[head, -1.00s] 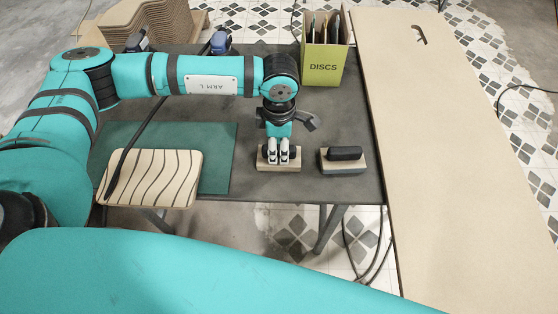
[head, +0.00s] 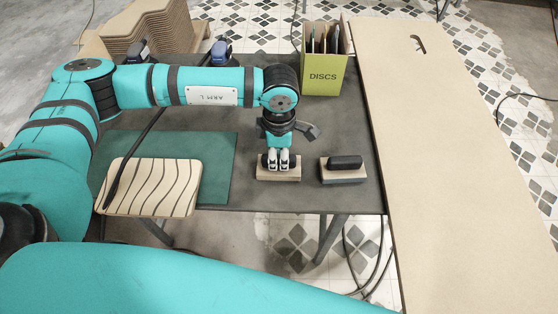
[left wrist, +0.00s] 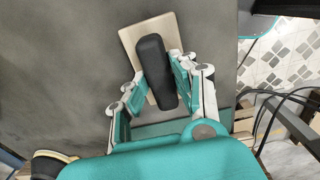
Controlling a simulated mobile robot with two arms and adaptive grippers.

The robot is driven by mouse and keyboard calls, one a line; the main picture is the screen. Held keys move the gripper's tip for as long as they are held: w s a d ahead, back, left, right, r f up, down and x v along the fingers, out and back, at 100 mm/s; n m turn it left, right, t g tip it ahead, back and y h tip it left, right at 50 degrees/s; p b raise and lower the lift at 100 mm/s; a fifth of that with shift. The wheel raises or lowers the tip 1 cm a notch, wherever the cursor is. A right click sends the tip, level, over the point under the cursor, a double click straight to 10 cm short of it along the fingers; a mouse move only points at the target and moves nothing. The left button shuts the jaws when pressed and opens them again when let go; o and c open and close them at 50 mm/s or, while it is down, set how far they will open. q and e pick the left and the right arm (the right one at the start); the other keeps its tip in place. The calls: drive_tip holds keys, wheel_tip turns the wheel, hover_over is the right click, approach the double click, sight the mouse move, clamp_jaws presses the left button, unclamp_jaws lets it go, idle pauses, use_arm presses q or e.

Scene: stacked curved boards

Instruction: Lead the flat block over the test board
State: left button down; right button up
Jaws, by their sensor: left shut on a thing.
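The flat block (head: 279,175) has a pale wooden base and a black handle. It rests on the dark table near its front edge. My left gripper (head: 278,160) points down over it, its fingers shut on the black handle. The left wrist view shows the handle (left wrist: 155,70) between the two fingers and the pale base (left wrist: 132,40) beneath. The test board (head: 150,188), pale with dark wavy lines, lies to the left, partly on a green mat and reaching past the table's front edge. My right gripper is not in view.
A second block (head: 343,172) with a black handle and a grey lower layer stands close to the right. A green discs box (head: 323,75) stands at the back right. A dark cable (head: 135,150) crosses the test board's left end. Stacked curved boards (head: 150,32) are behind.

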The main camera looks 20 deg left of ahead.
use_arm(q)
drive_tip(key=shift+r+p, duration=1)
drive_tip(key=shift+r, duration=1.5)
